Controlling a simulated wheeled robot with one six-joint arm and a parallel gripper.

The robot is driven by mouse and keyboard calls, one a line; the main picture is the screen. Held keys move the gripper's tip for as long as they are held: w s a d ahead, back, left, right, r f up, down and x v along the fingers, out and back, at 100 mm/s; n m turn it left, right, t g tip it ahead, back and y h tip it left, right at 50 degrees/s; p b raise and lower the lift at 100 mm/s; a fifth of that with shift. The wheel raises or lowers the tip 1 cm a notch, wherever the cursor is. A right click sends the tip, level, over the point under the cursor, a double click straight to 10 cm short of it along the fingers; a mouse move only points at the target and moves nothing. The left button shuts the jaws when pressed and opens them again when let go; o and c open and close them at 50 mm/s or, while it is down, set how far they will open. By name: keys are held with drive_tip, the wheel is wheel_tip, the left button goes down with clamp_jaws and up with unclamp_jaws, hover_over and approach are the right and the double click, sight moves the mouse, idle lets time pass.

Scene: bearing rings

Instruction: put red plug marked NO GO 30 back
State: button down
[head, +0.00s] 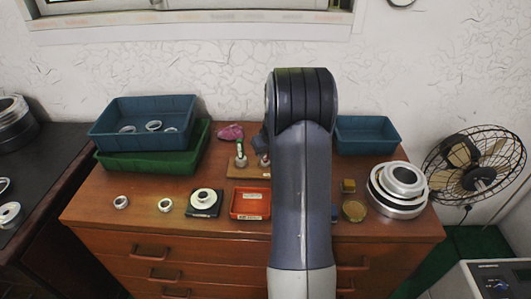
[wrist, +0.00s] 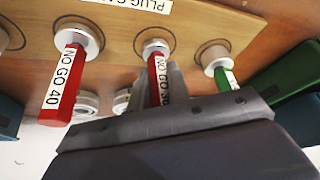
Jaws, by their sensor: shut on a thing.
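The red plug marked NO GO 30 (wrist: 157,90) is between the fingers of my gripper (wrist: 163,82) in the wrist view. My gripper is shut on its handle. Its pale metal end (wrist: 155,47) is at the middle ringed spot of the wooden plug board (wrist: 120,22); I cannot tell how deep it sits. A red plug marked NO GO 40 (wrist: 62,85) stands at the left spot, and a green-handled plug (wrist: 226,78) at the right one. In the head view the board (head: 240,174) is partly hidden by my arm.
A red tray (head: 250,214) and a black pad with a ring (head: 204,203) lie in front of the board. Stacked blue (head: 112,140) and green trays are at left, a blue tray (head: 367,129) and large stacked rings (head: 398,190) at right. Loose rings lie front left.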

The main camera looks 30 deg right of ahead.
drive_tip(key=c, duration=1.3)
unclamp_jaws()
drive_tip(key=shift+c, duration=0.2)
drive_tip(key=shift+r, duration=0.25)
drive_tip(key=v, duration=1.1)
drive_tip(key=shift+s+r, duration=0.15)
drive_tip(key=shift+r, duration=0.2)
